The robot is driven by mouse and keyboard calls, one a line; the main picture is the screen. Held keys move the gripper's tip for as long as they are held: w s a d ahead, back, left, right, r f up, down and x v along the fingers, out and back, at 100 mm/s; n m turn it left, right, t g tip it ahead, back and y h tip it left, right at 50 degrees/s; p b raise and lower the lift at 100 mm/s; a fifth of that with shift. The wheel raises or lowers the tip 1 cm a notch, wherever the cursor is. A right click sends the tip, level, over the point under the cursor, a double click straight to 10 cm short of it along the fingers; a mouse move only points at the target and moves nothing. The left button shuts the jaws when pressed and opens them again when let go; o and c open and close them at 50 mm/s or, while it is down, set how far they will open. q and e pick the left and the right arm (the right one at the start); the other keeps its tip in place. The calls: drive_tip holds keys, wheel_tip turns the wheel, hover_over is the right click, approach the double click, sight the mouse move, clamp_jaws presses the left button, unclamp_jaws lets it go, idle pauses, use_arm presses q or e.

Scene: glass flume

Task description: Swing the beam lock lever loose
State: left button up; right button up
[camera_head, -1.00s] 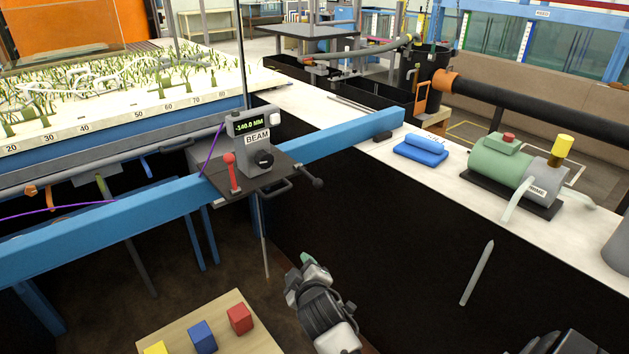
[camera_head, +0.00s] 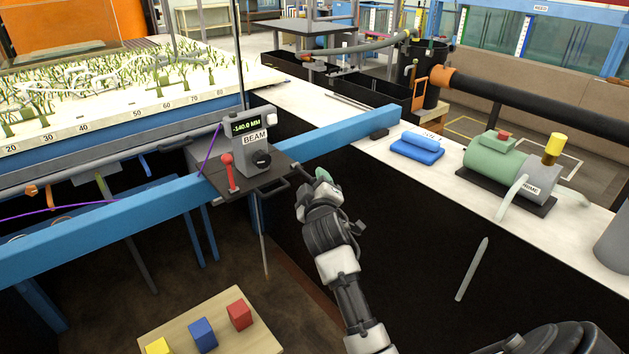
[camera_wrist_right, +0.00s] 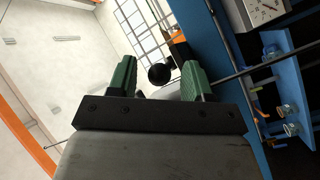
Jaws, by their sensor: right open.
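The grey beam carriage (camera_head: 252,150), labelled BEAM and reading -140.0 MM, sits on the blue beam (camera_head: 345,132). A red-knobbed lever (camera_head: 229,172) stands upright on its plate. A dark rod sticks out from the plate's right side; its far end is hidden behind my right gripper (camera_head: 322,176) in the head view. In the right wrist view a black ball knob (camera_wrist_right: 158,73) shows between the green fingertips of my open right gripper (camera_wrist_right: 160,70). I cannot tell whether they touch it. Which handle is the beam lock lever is not marked. My left gripper is out of view.
A wooden board (camera_head: 245,333) with red, blue and yellow blocks lies low in front. The white ledge (camera_head: 375,145) holds a folded blue cloth (camera_head: 418,147) and a green pump (camera_head: 495,157). A thin rod (camera_head: 266,245) hangs below the carriage.

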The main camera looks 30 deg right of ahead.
drive_tip(key=shift+w+d, duration=0.2)
drive_tip(key=shift+w, duration=0.2)
drive_tip(key=shift+c, duration=0.3)
